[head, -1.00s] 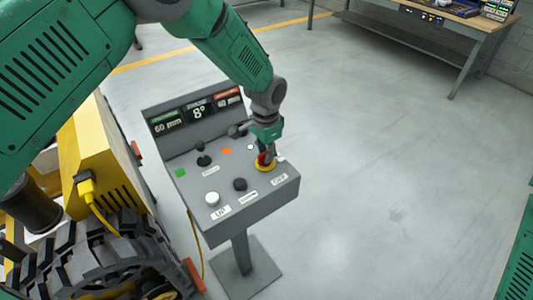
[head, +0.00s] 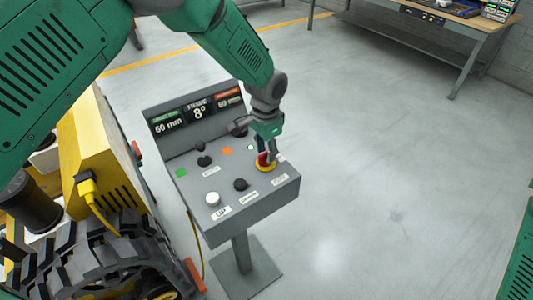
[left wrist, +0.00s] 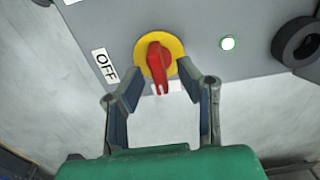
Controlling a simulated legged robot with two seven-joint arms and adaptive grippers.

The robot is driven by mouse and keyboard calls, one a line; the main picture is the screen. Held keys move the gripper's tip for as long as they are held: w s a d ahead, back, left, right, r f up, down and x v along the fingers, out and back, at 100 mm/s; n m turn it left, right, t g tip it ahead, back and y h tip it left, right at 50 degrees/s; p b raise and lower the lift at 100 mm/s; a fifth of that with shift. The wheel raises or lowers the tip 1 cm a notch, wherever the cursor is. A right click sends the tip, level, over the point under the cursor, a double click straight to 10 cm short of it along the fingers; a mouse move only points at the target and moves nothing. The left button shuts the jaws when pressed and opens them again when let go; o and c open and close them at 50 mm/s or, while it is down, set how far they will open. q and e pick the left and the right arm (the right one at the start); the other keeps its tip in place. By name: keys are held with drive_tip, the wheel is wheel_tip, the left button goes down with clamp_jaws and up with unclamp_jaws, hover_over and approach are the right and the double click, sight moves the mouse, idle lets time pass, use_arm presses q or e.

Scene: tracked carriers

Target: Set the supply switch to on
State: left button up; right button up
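The supply switch is a red handle (left wrist: 159,68) on a round yellow plate (left wrist: 179,60), on the sloped grey control panel. In the left wrist view the handle points down towards my gripper, and an OFF label (left wrist: 105,65) sits to its left. A second white label below the handle is partly covered and I cannot read it. My left gripper (left wrist: 163,98) is open, its two fingers apart on either side of the handle's lower end, not clamped on it. In the head view the gripper (head: 269,152) is over the yellow plate (head: 266,167), partly hiding the handle. My right gripper is out of view.
A yellow tracked carrier (head: 105,160) stands close on the left. The floor to the right is clear; a workbench (head: 450,35) stands behind.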

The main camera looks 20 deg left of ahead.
sight(266, 152)
use_arm(q)
wheel_tip(266, 152, up, 11)
drive_tip(key=shift+f, duration=0.15)
idle(0.4)
